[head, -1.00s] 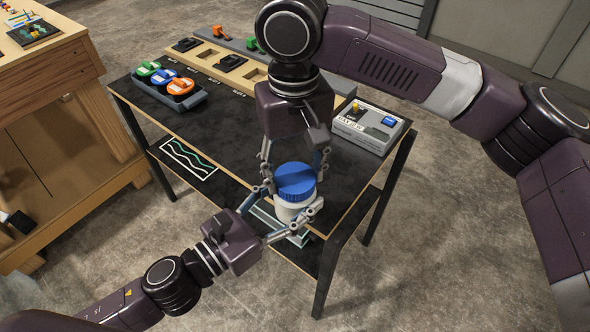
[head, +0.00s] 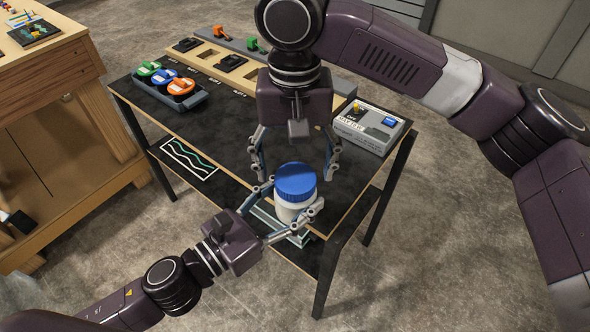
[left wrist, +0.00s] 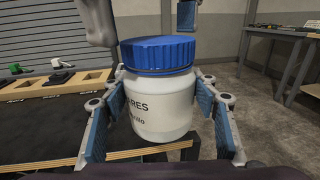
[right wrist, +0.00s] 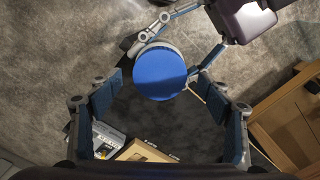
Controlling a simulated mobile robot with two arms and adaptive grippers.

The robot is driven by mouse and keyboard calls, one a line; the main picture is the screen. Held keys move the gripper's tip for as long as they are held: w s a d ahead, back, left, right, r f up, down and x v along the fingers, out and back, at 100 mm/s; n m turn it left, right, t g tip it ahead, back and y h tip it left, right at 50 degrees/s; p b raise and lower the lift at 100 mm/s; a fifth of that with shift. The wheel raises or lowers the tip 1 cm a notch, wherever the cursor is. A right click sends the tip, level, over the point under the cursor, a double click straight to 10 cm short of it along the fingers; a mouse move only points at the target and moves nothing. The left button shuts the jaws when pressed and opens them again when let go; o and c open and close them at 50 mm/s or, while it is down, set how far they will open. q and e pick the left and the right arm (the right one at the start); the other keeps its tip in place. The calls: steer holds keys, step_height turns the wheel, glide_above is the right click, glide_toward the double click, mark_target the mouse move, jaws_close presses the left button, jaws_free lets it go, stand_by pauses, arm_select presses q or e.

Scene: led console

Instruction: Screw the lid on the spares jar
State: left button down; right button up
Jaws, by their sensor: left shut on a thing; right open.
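The spares jar (left wrist: 160,107) is white with black lettering and stands upright near the front edge of the table; in the head view its body (head: 290,210) shows below the lid. The blue ribbed lid (head: 295,182) sits level on top of the jar; it also shows in the left wrist view (left wrist: 158,53) and from above in the right wrist view (right wrist: 160,73). My left gripper (head: 292,222) is shut around the jar's body from the front left. My right gripper (head: 298,172) is open above and behind the lid, its fingers apart from it.
A blue-grey tray (head: 172,103) with green, blue and orange round pieces lies at the table's far left. A wooden board with recesses (head: 228,75) lies along the back. A grey console box (head: 368,128) stands right of my right gripper. The table middle is clear.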

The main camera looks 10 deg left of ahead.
step_height(320, 180, up, 11)
steer(key=shift+f, duration=0.2)
stand_by(0.6)
